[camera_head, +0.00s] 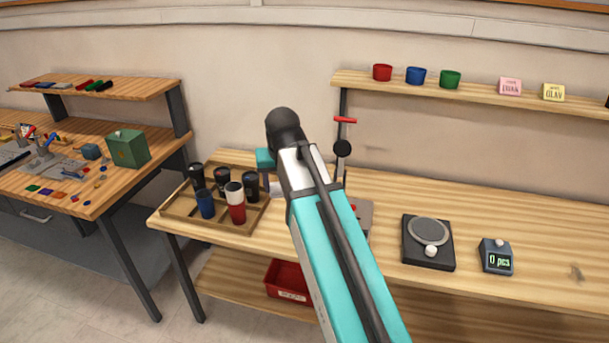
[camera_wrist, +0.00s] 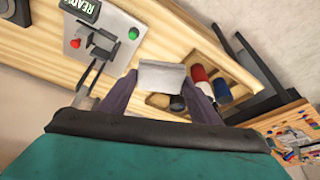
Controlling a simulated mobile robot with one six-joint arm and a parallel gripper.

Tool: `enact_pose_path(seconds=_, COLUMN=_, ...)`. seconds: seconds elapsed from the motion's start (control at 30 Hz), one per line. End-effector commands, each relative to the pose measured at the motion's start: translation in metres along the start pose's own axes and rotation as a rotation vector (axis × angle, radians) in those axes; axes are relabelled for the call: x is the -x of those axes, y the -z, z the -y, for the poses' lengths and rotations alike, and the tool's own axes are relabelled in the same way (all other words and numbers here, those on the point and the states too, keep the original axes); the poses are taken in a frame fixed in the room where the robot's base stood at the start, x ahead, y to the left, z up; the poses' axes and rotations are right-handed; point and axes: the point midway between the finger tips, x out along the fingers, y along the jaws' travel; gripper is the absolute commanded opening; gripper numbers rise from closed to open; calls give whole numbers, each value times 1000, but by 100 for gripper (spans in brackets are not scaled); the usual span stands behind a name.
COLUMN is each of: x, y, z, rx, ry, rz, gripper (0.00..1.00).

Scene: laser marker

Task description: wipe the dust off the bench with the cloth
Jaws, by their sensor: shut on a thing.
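A light grey folded piece that looks like the cloth (camera_wrist: 162,75) sits between the two fingers of my gripper (camera_wrist: 161,83) in the wrist view. My gripper is shut on it, above the bench's front part. The wooden bench (camera_head: 330,240) runs across the right of the head view. A small brownish smudge, which looks like dust (camera_head: 577,273), lies on the bench near its right end, well to the right of my arm.
A wooden tray (camera_head: 180,212) with several tumblers stands on the bench's left. A machine (camera_wrist: 100,40) with a READY display is partly hidden by my arm. A shelf (camera_head: 480,94) hangs above.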

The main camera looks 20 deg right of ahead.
Motion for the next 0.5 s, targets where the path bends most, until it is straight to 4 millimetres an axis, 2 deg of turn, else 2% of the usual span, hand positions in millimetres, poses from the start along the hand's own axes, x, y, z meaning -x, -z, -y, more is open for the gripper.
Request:
enact_pose_path(seconds=0.2, x=2, y=-8, z=4, rx=116, ry=48, rz=-5, gripper=39)
enact_pose_path(seconds=0.5, x=2, y=-8, z=4, rx=134, ry=55, rz=-6, gripper=39)
